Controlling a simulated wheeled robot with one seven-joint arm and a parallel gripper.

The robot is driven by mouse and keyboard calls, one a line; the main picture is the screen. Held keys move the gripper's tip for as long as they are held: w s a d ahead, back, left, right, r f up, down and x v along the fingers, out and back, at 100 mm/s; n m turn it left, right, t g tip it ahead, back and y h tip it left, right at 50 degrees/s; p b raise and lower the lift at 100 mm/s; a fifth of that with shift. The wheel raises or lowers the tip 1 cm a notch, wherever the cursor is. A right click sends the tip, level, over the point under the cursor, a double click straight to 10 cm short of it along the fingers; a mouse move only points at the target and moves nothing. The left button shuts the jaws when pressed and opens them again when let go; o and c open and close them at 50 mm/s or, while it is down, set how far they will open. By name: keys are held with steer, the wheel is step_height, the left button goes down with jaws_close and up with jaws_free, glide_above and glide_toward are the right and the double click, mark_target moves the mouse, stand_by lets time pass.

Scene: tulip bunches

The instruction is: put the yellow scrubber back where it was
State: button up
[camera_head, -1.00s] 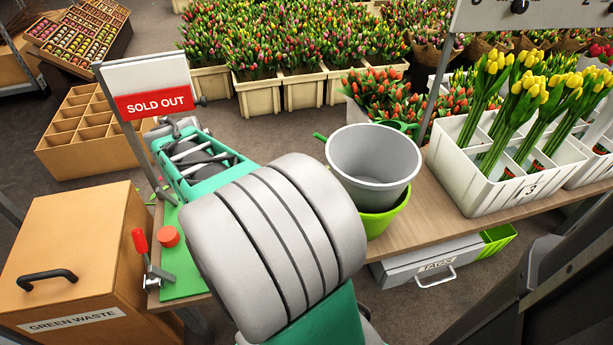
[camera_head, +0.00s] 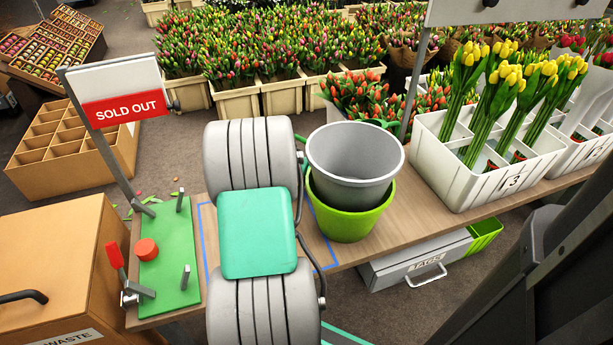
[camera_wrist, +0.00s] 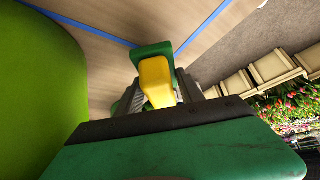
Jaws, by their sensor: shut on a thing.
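The yellow scrubber (camera_wrist: 157,80) is between the jaws of my gripper (camera_wrist: 158,98) in the wrist view, with a green part at its far end. My gripper is shut on it. Beyond it in the wrist view is the wooden bench top with blue tape lines. In the head view my arm hides the gripper and the scrubber. A blue tape outline (camera_head: 203,240) on the bench (camera_head: 405,210) shows on both sides of my arm. I cannot tell whether the scrubber touches the bench.
A grey bucket (camera_head: 352,165) sits in a lime green bucket (camera_head: 350,218) just right of my arm; the green one fills the wrist view's left side (camera_wrist: 35,75). A green board (camera_head: 175,250) with pegs and a red puck (camera_head: 147,249) lies left. A SOLD OUT sign (camera_head: 120,98) stands behind.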

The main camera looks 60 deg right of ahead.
steer(key=shift+d+f, duration=0.3)
steer(key=shift+d, duration=0.2)
steer(key=shift+d+f, duration=0.25)
steer(key=shift+d, duration=0.2)
steer(key=shift+d+f+b, duration=0.9)
steer(key=shift+d+f, duration=0.1)
steer(key=shift+d, duration=0.2)
steer(key=shift+d+f, duration=0.1)
steer(key=shift+d, duration=0.2)
steer(key=shift+f, duration=0.1)
steer(key=o, duration=1.3)
steer(key=shift+a, duration=0.1)
